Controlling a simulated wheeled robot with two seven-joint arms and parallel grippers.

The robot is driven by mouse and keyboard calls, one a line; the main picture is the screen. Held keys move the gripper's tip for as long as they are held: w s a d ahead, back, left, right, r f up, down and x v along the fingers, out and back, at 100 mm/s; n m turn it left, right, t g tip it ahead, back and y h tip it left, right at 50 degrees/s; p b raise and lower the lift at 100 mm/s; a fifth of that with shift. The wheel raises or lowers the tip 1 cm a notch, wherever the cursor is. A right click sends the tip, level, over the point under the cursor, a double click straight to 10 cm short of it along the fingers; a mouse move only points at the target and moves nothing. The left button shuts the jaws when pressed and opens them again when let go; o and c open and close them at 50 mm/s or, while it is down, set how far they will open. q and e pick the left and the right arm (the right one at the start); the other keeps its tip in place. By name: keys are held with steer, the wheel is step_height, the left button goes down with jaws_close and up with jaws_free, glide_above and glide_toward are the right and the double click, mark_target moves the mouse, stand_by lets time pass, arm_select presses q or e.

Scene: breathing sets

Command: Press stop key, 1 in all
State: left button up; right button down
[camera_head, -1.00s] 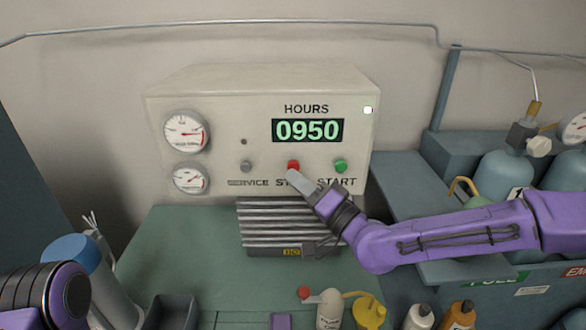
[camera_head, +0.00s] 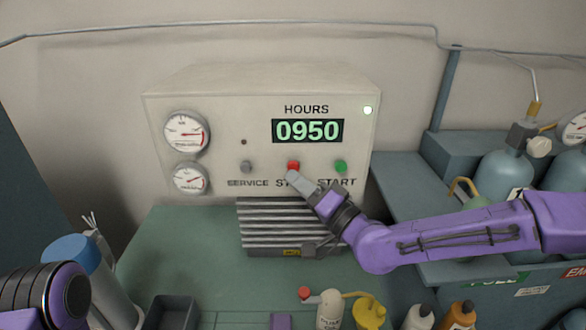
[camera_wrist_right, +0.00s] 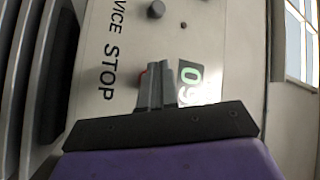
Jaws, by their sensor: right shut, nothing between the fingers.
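The red stop key (camera_head: 293,165) is on the front of the beige control box (camera_head: 220,115), between the grey service key (camera_head: 246,166) and the green start key (camera_head: 340,166). My right gripper (camera_head: 293,177) is shut and empty, its tip at the lower edge of the stop key. The head view does not settle whether it touches. In the right wrist view the shut fingers (camera_wrist_right: 153,75) point at the panel beside the word STOP, with a sliver of red at their left edge. The display (camera_head: 308,130) reads 0950. Only my left arm shows at the lower left, without its gripper.
Two gauges (camera_head: 186,132) are on the box's left side, and a small lamp (camera_head: 367,110) glows at its upper right. A ribbed grey block (camera_head: 270,225) lies below the panel. Bottles (camera_head: 330,310) stand at the front, and gas cylinders (camera_head: 505,172) stand at the right.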

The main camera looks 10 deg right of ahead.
steer(key=shift+w, duration=0.15)
stand_by(0.6)
steer(key=shift+w, duration=0.25)
steer(key=shift+w+d+r+b, duration=0.1)
steer(key=shift+w+d+b, duration=0.1)
steer(key=shift+w+b, duration=0.3)
stand_by(1.1)
steer(key=shift+s+a, duration=0.15)
steer(key=shift+s, duration=0.7)
steer(key=shift+s+a, duration=0.2)
steer(key=shift+s, duration=0.6)
steer(key=shift+s+a, duration=0.15)
steer(key=shift+s, duration=0.7)
steer(key=shift+s+a, duration=0.2)
steer(key=shift+s, duration=0.6)
